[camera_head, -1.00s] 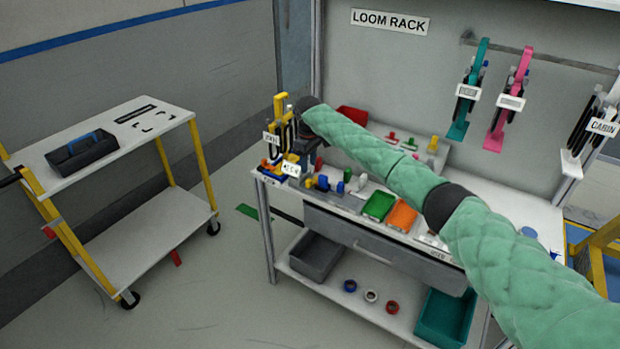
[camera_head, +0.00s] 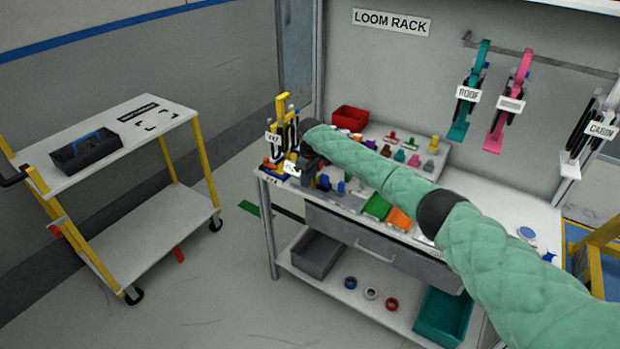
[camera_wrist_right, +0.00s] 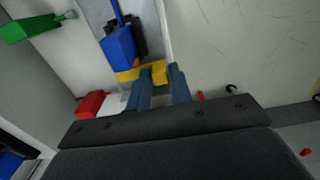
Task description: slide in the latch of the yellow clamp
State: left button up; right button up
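A tall yellow clamp part (camera_head: 281,106) stands at the left end of the workbench, with dark cables and a white label beside it. My right gripper (camera_head: 298,166) is low beside it, partly hidden by my dark wrist. In the right wrist view the two blue-grey fingers (camera_wrist_right: 160,88) are apart, with a gap between them. A yellow piece (camera_wrist_right: 158,70), likely part of the clamp, lies at the fingertips. I cannot tell if they touch it. The latch is not clearly distinguishable. My left gripper is not in view.
A blue block (camera_wrist_right: 120,46) is close to the fingertips. Small coloured parts and a red bin (camera_head: 350,118) fill the workbench (camera_head: 490,215) near my arm.

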grip_shut()
